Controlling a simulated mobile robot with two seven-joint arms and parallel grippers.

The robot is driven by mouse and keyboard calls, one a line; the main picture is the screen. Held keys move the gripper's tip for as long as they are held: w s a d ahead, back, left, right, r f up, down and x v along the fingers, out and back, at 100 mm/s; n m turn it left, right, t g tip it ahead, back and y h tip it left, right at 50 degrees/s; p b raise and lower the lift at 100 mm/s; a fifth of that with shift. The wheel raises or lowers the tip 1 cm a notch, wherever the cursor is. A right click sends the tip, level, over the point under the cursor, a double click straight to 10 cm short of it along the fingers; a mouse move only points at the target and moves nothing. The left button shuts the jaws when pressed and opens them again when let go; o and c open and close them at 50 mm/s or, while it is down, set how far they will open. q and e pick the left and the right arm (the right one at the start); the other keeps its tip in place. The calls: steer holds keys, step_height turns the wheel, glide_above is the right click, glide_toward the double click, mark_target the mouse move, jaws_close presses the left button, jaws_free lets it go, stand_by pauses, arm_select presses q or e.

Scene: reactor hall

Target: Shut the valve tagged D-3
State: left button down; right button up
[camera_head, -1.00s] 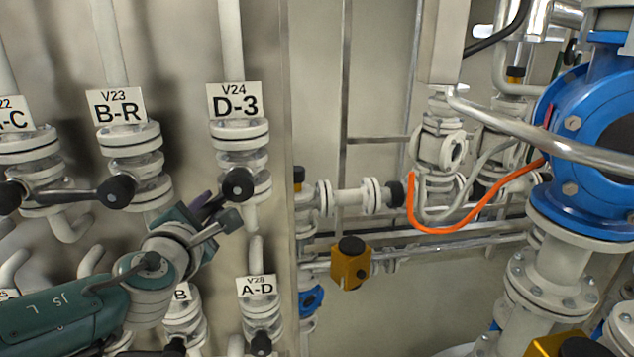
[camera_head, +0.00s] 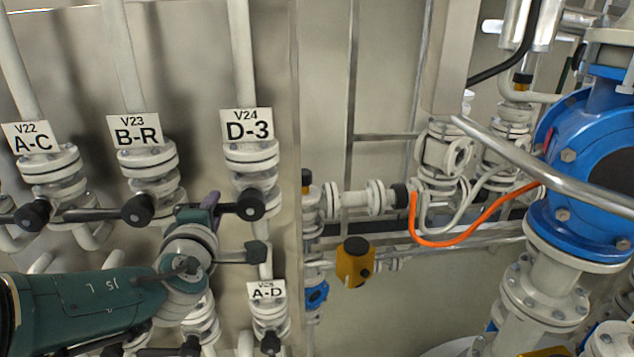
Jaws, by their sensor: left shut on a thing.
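The tag reading V24 D-3 (camera_head: 247,125) hangs on a white vertical pipe. Below it sits the white flanged D-3 valve (camera_head: 252,165) with a round black hub (camera_head: 250,204). Its black lever (camera_head: 229,208) points left from the hub, about level and across the pipe. My left gripper (camera_head: 208,207) is shut on the lever, left of the hub. The lever's outer end is hidden by the gripper and my green left wrist. My right gripper is not in view.
Left of D-3 stand the valves tagged B-R (camera_head: 136,131) and A-C (camera_head: 32,138), their black levers pointing left. The A-D tag (camera_head: 267,291) and valve sit close below my gripper. Right of the panel edge are pipes, an orange cable (camera_head: 455,243) and a large blue valve body (camera_head: 590,165).

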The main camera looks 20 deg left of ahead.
arm_select(q)
steer(key=shift+a+r, duration=0.15)
steer(key=c, duration=0.7)
jaws_free()
steer(key=shift+s+d, duration=0.15)
steer(key=shift+d, duration=0.05)
steer(key=p+v, duration=0.4)
steer(key=v, duration=0.5)
steer(key=shift+s+p, duration=0.2)
steer(key=shift+p, duration=0.15)
steer(key=shift+r, duration=0.1)
